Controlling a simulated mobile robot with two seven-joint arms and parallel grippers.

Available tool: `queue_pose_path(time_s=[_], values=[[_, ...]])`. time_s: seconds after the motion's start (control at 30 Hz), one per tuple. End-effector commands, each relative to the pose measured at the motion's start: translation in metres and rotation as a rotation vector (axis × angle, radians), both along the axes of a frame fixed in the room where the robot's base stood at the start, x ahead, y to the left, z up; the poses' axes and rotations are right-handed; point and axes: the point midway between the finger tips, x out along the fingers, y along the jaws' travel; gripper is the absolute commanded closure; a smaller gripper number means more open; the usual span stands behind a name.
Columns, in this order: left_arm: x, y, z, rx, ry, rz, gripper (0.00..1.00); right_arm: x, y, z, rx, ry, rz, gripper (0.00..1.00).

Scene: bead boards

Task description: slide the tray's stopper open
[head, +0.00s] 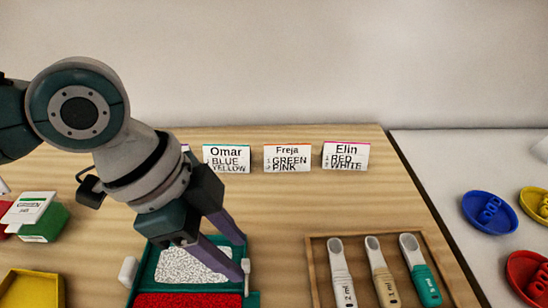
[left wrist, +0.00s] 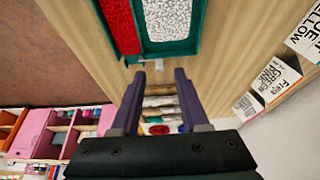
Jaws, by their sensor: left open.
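The green tray (head: 152,262) stands at the front of the table, with a white-bead compartment (head: 188,266) behind a red-bead one (head: 185,300). It also shows at the top of the left wrist view (left wrist: 140,40). A small pale tab (head: 246,277), which looks like the stopper, is at the tray's right side. In the left wrist view the tab (left wrist: 159,65) appears between the fingertips. My left gripper (head: 241,259) is open and empty, its fingers over the tray's right part. I cannot tell whether they touch the tab. My right gripper is not in view.
A wooden tray (head: 310,262) with three measuring spoons lies to the right. Name cards (head: 288,158) stand along the back. A green box (head: 42,222) and a yellow tray (head: 33,290) are at left. Blue, yellow and red dishes stand on the white surface at far right.

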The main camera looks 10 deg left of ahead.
Motion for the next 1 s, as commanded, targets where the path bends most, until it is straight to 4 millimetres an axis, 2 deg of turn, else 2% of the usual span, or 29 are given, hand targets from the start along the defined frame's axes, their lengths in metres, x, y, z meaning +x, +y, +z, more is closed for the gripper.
queue_pose_path(time_s=[0.03, 0.2, 0.4, 0.87, 1.0], values=[[0.0, 0.005, 0.012, 0.001, -0.005, -0.001, 0.55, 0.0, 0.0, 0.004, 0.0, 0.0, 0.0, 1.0], [-0.004, 0.018, 0.044, 0.001, -0.004, 0.0, 0.55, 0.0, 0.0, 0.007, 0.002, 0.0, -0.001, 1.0], [-0.007, 0.026, 0.064, 0.001, -0.002, 0.001, 0.55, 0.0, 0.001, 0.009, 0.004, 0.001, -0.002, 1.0], [-0.008, 0.027, 0.068, 0.0, 0.0, 0.0, 0.55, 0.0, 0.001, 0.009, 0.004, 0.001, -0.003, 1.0], [-0.014, 0.017, 0.067, -0.011, 0.0, 0.006, 0.55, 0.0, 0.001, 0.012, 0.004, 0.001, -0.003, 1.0]])
